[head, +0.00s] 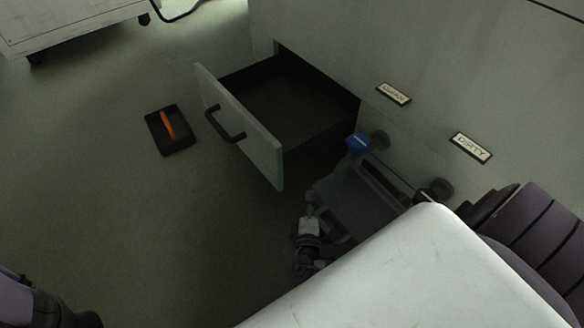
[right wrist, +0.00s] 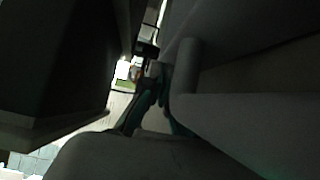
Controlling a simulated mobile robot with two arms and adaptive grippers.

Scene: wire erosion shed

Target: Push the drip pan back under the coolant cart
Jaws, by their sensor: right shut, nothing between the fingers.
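A small black shallow tray (head: 171,145) lies on the floor left of the open drawer, with an orange strip inside; it looks like the drip pan, but I cannot be sure. A pale cart (head: 75,28) on black casters stands at the upper left, cut off by the frame; it may be the coolant cart. My right gripper (head: 309,212) is shut and empty, low near the floor, below the drawer front and well to the right of the tray. The right wrist view is dark and close to surfaces; I cannot make out the tray there. My left gripper is out of view.
A drawer (head: 238,126) with a black handle stands open from the pale cabinet (head: 440,60), which bears CLEAN (head: 393,94) and DIRTY (head: 470,147) labels. A cable (head: 180,14) lies near the cart. The left floor is clear.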

